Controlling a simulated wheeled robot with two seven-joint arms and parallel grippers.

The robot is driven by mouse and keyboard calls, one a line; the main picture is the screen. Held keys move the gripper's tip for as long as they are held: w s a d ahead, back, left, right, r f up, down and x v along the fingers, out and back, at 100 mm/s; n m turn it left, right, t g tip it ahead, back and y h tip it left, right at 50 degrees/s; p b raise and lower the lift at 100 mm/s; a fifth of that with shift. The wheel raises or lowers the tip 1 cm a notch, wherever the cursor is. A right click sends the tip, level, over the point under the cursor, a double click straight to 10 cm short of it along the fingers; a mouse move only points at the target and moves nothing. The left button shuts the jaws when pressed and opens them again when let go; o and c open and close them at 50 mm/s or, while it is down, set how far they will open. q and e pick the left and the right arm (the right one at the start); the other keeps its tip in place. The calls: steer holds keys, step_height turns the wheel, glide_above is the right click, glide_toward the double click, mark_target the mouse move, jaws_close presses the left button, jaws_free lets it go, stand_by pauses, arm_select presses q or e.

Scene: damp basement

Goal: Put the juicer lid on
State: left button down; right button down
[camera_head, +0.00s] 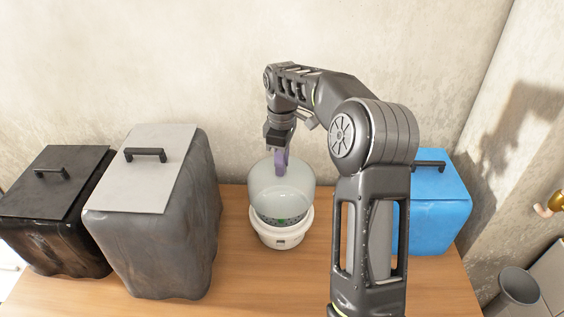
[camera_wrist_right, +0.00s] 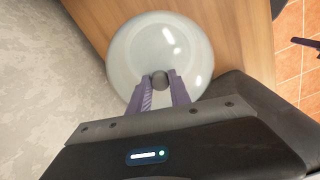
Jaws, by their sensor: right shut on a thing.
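The juicer (camera_head: 282,236) stands on the wooden table, with a white base and a dark patterned band with a green spot above it. The translucent domed lid (camera_head: 283,186) shows over the juicer; whether it is seated or just above cannot be told. My right gripper (camera_head: 281,160) reaches down from above, its purple fingers at the top of the lid. In the right wrist view the right gripper (camera_wrist_right: 160,92) is shut on the round dark knob (camera_wrist_right: 160,79) of the lid (camera_wrist_right: 125,58). My left gripper is not in view.
A black bin (camera_head: 50,225) and a grey bin (camera_head: 160,225) with handled lids stand left of the juicer. A blue bin (camera_head: 437,215) stands to the right, partly behind my right arm. The wall is close behind the table (camera_head: 245,290).

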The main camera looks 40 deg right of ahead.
steer(key=shift+f+b, duration=2.25)
steer(key=shift+f, duration=1.5)
steer(key=shift+f, duration=0.25)
steer(key=c, duration=1.1)
jaws_free()
steer(key=shift+r+b, duration=0.45)
steer(key=shift+r, duration=3.45)
